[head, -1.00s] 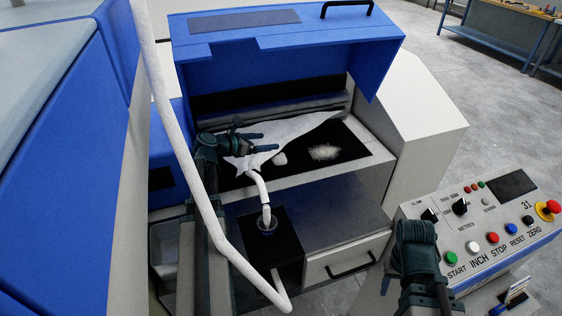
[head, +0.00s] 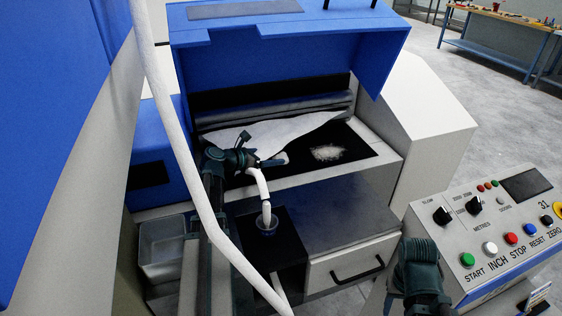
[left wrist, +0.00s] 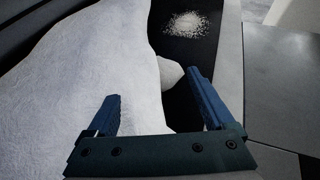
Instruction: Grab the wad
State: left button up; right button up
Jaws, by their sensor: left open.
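The wad is a small white lump (head: 283,157) on the black bed under the raised blue hood, at the edge of the white fibre sheet (head: 292,129). In the left wrist view the wad (left wrist: 171,73) lies just ahead of and between my fingers, nearer the right one. My left gripper (head: 269,161) is open and empty close beside the wad; its fingers (left wrist: 152,84) stand apart in the left wrist view, the left one over the sheet. I cannot tell whether a finger touches the wad. My right arm shows at lower right, but its gripper does not.
A loose pile of pale fluff (head: 327,153) lies right of the wad on the black bed. The raised blue hood (head: 290,62) overhangs the back. A white pipe (head: 190,170) crosses in front. A control panel (head: 490,225) stands at right.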

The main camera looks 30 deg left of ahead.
aim_at(280, 155)
pick_arm(q)
jog(key=b+x, duration=0.2)
jog(key=x, duration=0.3)
jog(key=shift+w+f, duration=0.2)
jog(key=shift+w, duration=0.05)
jog(key=shift+r, duration=0.1)
jog(key=c, duration=1.3)
jog(key=shift+c, duration=0.2)
jog(key=shift+r+p, duration=0.9)
jog(key=shift+p, duration=0.15)
notch_tip(280, 155, up, 2)
jog(key=shift+p, duration=1)
jog(key=s+d, duration=0.7)
jog(key=s+d+r+p, duration=0.1)
jog(key=s+d, duration=0.3)
jog(key=shift+s+d+r, duration=0.1)
jog(key=shift+s+d, duration=0.05)
jog(key=shift+d, duration=0.1)
